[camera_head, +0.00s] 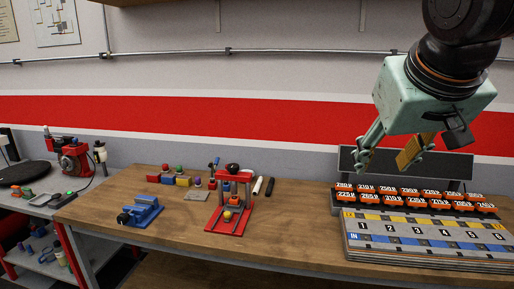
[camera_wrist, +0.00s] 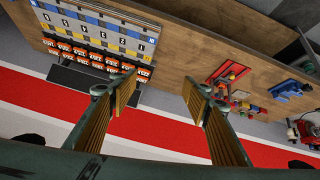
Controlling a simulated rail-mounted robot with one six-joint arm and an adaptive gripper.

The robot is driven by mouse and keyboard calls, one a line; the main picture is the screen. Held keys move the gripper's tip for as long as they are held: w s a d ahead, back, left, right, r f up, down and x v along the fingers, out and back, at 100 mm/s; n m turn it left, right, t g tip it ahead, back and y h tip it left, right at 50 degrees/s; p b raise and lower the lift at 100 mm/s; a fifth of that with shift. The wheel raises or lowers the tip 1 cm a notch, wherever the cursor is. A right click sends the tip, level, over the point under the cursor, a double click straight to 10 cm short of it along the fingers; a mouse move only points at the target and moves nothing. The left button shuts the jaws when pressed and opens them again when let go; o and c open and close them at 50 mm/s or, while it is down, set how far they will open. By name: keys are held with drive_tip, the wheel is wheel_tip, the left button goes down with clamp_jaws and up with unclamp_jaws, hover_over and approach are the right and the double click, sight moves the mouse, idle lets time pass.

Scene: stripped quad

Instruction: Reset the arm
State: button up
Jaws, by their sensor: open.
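My gripper (camera_head: 392,156) is open and empty, with its green body and yellow ribbed finger pads in the upper right of the head view. It hangs above the right part of the workbench, in front of the wall and over the rack of orange tags. In the wrist view my gripper (camera_wrist: 160,85) shows its two fingers spread wide apart with nothing between them. Beyond them lie the bench edge and the red wall stripe. The fingers touch nothing that I can see.
The wooden bench (camera_head: 290,240) holds a numbered board (camera_head: 430,256) with orange tags (camera_head: 390,200) at right. A red press (camera_head: 231,208), a blue vise (camera_head: 140,213) and small coloured blocks (camera_head: 168,180) stand left. Bench middle is clear. A grey side table (camera_head: 38,207) stands far left.

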drive_tip(key=s+a+f+g, duration=0.1)
drive_tip(key=s+f, duration=0.2)
drive_tip(key=s, duration=0.5)
drive_tip(key=s+a+f+g+y, duration=0.1)
drive_tip(key=s+f, duration=0.3)
drive_tip(key=s, duration=0.4)
drive_tip(key=s+a+f+g, duration=0.1)
drive_tip(key=s+f, duration=0.3)
drive_tip(key=s, duration=0.4)
drive_tip(key=shift+a+g, duration=0.3)
drive_tip(key=shift+a, duration=0.5)
